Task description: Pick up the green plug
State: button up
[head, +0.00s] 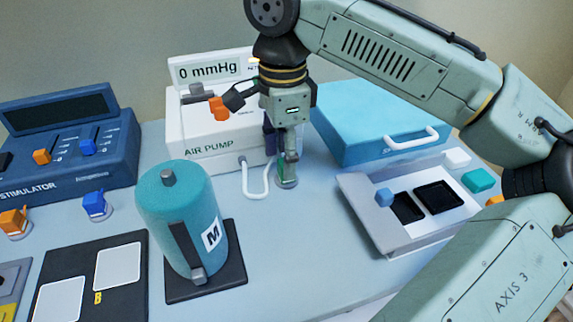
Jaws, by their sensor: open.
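The green plug (281,171) stands upright on a small grey round base on the table, in front of the air pump (212,150). A white hose (252,193) runs from the pump to the foot of the plug. My gripper (284,152) points down above the plug and its open fingers reach to the plug's height. The fingers hide much of the plug. I cannot tell whether they touch it.
A teal cylinder (165,205) marked M stands front left of the plug. A blue case (370,130) with a white handle lies behind right. A white tray (365,205) is to the right. The stimulator (70,145) and blue and orange plugs are at left. Clear table lies in front.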

jog(key=shift+f, duration=1.5)
jog(key=shift+c, duration=0.2)
jog(key=c, duration=0.9)
jog(key=shift+r, duration=0.1)
